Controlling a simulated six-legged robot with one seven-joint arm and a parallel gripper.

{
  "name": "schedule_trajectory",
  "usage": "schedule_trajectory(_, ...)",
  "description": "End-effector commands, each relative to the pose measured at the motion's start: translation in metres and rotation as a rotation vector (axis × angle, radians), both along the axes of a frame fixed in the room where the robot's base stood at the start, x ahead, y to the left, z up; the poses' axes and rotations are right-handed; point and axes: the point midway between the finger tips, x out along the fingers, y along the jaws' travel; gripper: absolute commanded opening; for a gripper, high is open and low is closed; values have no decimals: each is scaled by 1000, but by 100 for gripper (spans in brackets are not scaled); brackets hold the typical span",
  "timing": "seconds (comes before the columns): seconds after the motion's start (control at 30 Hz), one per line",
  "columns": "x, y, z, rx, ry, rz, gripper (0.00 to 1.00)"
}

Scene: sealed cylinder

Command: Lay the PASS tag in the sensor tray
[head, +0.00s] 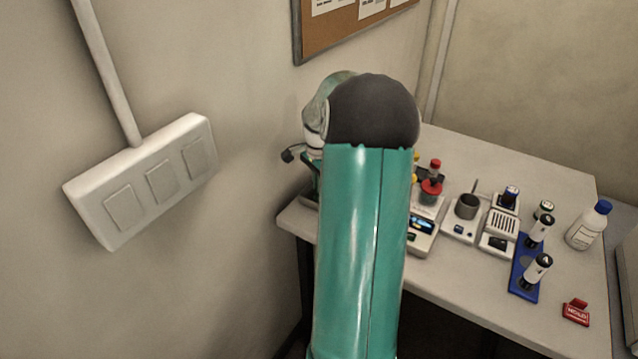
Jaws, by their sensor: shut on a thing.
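My teal arm link (362,250) and its dark joint (372,112) fill the middle of the head view. My gripper cannot be made out, as the arm hides that part of the table. No PASS tag can be made out. A red tag reading HOLD (576,313) stands near the table's front right. No tray can be told for sure as the sensor tray. A blue rack (518,284) on the right of the table holds two white-and-black cylinders, the nearer (537,271) marked A and the farther (541,230).
On the table (460,285) stand a device with a lit display (421,225), a grey cup (467,206) on a white base, a white grilled device (502,223) and a blue-capped bottle (588,226). A wall switch box (145,180) is at left.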

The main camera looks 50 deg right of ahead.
Motion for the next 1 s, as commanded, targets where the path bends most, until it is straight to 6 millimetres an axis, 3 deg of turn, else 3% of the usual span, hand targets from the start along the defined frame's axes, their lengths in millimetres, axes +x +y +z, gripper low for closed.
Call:
schedule_trajectory(0.1,0,0,-4,0,1,-1,0)
schedule_trajectory(0.13,0,0,-3,0,0,-1,13)
schedule_trajectory(0.2,0,0,-3,0,0,-1,27)
schedule_trajectory(0.23,0,0,-3,0,0,-1,29)
schedule_trajectory(0.57,0,0,0,0,0,0,29)
schedule_trajectory(0.77,0,-1,27,-5,-2,0,29)
schedule_trajectory(1.0,1,0,80,-4,-2,0,29)
